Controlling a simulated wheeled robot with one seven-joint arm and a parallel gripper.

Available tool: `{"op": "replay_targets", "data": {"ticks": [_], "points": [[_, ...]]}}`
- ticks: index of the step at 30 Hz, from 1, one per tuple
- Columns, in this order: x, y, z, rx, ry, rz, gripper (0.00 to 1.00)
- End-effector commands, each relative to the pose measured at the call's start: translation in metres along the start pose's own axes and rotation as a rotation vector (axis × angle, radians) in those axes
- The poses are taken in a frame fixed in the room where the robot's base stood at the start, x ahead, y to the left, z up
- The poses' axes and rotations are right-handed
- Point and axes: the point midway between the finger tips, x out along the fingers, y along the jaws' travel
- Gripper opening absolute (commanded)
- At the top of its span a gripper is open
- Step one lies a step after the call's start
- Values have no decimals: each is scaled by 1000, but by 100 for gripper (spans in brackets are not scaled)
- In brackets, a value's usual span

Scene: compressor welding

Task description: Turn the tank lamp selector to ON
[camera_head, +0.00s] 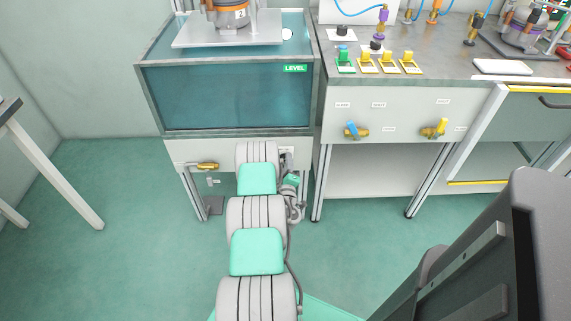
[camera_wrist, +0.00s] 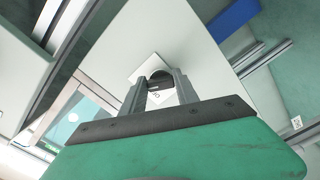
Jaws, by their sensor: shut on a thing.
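The tank lamp selector (camera_wrist: 160,75) is a small dark knob on a white plate, fixed to a pale panel. It shows in the wrist view between the two grey fingers of my gripper (camera_wrist: 160,82). The fingers are shut on the knob, one on each side. Small dark lettering shows on the plate between the fingers, but I cannot read it surely, so the knob's setting is unclear. In the head view my arm reaches to the pale panel under the blue glass tank (camera_head: 225,95), and it hides most of the selector and the gripper.
A brass valve (camera_head: 207,166) sits on the same panel, left of my arm. To the right, a bench (camera_head: 410,100) carries a blue-handled valve (camera_head: 352,129), a yellow-handled valve (camera_head: 437,128) and several switches. Green floor is open to the left.

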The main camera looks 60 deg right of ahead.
Motion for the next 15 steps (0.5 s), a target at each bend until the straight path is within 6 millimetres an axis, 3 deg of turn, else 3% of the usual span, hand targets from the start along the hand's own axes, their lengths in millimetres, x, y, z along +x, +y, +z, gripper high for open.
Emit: {"op": "replay_targets", "data": {"ticks": [11,12,15], "points": [[0,0,0,3,-1,0,0],[0,0,0,3,-1,0,40],[0,0,0,3,-1,0,48]]}}
